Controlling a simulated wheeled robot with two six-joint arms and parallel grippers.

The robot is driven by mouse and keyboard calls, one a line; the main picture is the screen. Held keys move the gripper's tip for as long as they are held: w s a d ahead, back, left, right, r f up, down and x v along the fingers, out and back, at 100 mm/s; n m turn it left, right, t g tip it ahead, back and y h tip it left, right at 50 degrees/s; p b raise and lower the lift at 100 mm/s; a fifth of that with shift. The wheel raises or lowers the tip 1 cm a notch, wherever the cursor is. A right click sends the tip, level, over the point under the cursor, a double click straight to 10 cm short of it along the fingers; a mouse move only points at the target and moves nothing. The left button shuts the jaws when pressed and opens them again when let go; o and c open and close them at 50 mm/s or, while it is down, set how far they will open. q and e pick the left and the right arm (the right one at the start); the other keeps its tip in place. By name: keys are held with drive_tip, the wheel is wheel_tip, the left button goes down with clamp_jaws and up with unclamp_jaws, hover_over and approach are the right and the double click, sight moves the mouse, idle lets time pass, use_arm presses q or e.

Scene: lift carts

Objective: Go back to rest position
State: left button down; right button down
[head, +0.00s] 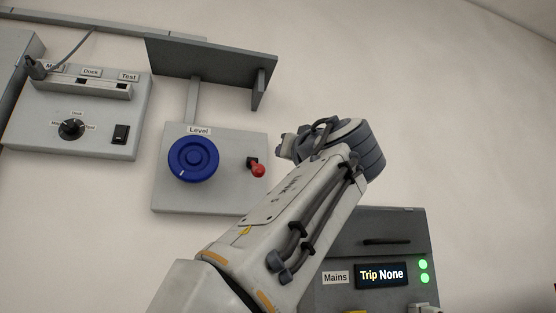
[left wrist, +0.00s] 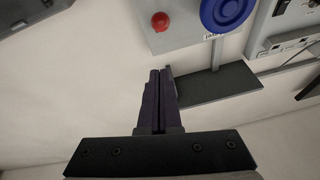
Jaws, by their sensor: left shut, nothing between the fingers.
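My left gripper (left wrist: 160,72) is shut and empty in the left wrist view, its two dark fingers side by side. They appear over bare wall, beside the grey shelf, and hold nothing. In the head view my arm rises from the bottom toward the wall panels, its fingers not clearly visible. The Level panel (head: 222,200) has a blue dial (head: 193,160) and a red-knobbed lever (head: 257,169). The lever's red knob also shows in the left wrist view (left wrist: 160,21), apart from the fingers. My right gripper is not in view.
A grey shelf (head: 212,62) juts out above the Level panel. A panel with a selector knob (head: 71,129) and a black rocker switch (head: 121,133) is at left. The Mains box (head: 408,230) at lower right reads "Trip None" with two green lights. The upper right wall is bare.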

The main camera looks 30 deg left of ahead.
use_arm(q)
drive_tip(key=shift+s+d+f, duration=0.15)
drive_tip(key=shift+s+d, duration=0.1)
drive_tip(key=shift+s, duration=0.05)
